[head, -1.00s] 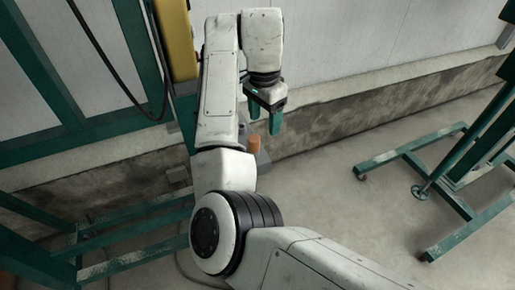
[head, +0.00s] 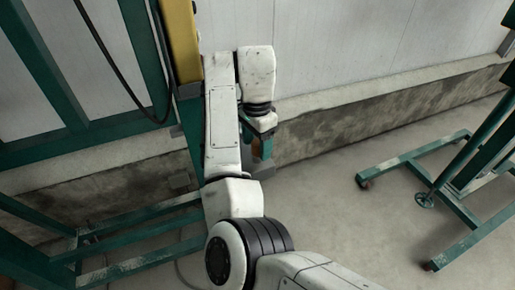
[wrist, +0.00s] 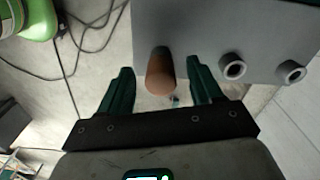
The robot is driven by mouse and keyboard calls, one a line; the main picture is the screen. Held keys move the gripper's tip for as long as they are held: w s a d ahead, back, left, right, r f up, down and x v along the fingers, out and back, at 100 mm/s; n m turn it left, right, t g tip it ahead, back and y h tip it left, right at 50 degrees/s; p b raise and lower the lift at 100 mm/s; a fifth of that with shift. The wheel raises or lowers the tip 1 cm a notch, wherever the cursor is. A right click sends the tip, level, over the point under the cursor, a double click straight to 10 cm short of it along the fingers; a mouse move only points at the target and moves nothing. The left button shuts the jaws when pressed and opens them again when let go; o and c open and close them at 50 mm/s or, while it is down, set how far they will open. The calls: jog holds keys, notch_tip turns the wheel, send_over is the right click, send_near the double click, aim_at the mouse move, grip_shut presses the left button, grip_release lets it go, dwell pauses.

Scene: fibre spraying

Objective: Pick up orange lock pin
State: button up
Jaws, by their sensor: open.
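The orange lock pin (wrist: 160,76) stands out from a grey block (wrist: 255,30) in the wrist view, its rounded end towards the camera. My gripper (wrist: 159,72) is open, with one green finger on each side of the pin. Small gaps show between the pin and both fingers. The rest of the pin there is hidden by my gripper.
Two grey hollow sockets (wrist: 232,67) sit on the block to the right of the pin. A green container (wrist: 38,20) and loose cables (wrist: 85,45) lie at the left. In the head view a green stand (head: 440,190) is at the right, with open floor (head: 330,210) before it.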

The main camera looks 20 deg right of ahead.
notch_tip(320, 180, down, 2)
jog(key=shift+f, duration=0.2)
jog(key=c, duration=1.1)
jog(key=shift+r, duration=0.1)
jog(key=shift+c, duration=0.2)
